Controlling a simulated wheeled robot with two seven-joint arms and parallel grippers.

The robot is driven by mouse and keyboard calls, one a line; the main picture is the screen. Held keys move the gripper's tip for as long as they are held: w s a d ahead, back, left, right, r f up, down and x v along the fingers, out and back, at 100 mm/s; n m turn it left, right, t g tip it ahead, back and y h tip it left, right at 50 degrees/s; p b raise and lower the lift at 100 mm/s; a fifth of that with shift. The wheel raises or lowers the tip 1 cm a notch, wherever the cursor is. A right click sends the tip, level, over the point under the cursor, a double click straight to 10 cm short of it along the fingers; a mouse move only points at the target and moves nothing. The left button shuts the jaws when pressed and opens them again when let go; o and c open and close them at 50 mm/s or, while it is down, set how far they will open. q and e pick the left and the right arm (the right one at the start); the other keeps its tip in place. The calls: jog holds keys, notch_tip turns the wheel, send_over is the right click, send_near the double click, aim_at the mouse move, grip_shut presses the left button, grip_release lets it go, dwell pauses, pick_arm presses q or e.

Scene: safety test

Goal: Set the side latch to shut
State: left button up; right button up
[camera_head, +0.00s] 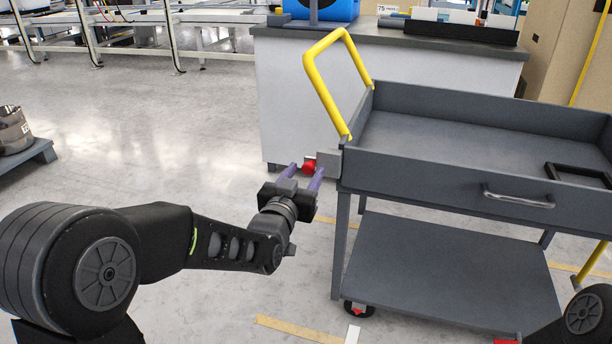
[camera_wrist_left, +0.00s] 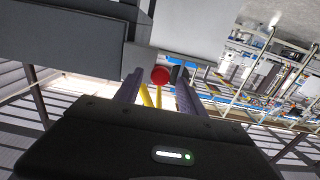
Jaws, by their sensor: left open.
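The side latch is on the left end of a grey cart (camera_head: 430,165). It has a red knob (camera_head: 309,166) beside a light grey block (camera_head: 328,163) at the cart's corner. My left gripper (camera_head: 301,176) is open, its two purple fingers pointing at the latch with the knob near their tips. In the left wrist view the red knob (camera_wrist_left: 160,75) shows between the open fingers (camera_wrist_left: 158,85). I cannot tell whether the fingers touch it. The latch's set position is not clear. Part of my right arm shows at the lower right, but its gripper is out of view.
The cart has a yellow handle (camera_head: 325,75), a drawer pull (camera_head: 518,198) and a lower shelf (camera_head: 440,275). A black frame (camera_head: 580,176) lies at the cart's right. A white counter (camera_head: 290,100) stands behind.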

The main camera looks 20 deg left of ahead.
pick_arm(q)
jog(key=shift+w, duration=0.7)
grip_shut()
jog(key=shift+d, duration=0.1)
dwell(0.9)
